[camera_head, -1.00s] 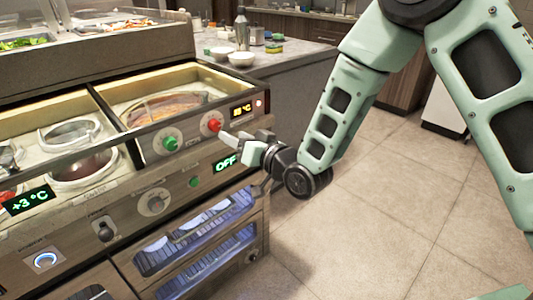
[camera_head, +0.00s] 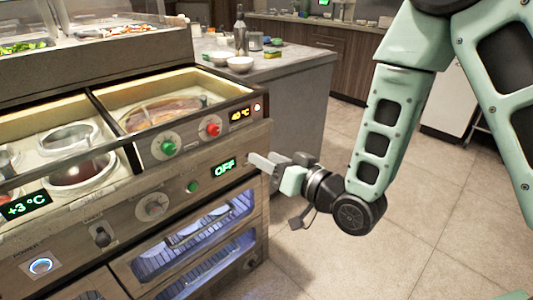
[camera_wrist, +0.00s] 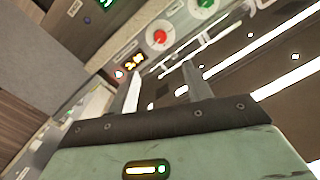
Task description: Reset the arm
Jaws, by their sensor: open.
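My gripper (camera_head: 262,163) is at the right end of the sauce station's front panel (camera_head: 130,195), with its fingers pointing left. It is open and nothing shows between its fingers. In the wrist view the two fingers (camera_wrist: 160,84) stand apart below the red button (camera_wrist: 160,37). In the head view the red button (camera_head: 213,130) and the green button (camera_head: 169,147) sit up and left of my gripper. The green "OFF" display (camera_head: 225,166) is just left of the fingertips. I cannot tell whether the fingers touch the panel.
A yellow temperature display (camera_head: 240,115) is near the station's right corner. Metal wells (camera_head: 72,140) are set in the top at left. A grey counter (camera_head: 290,75) with white bowls (camera_head: 239,64) stands behind. The tiled floor (camera_head: 440,215) at right is clear.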

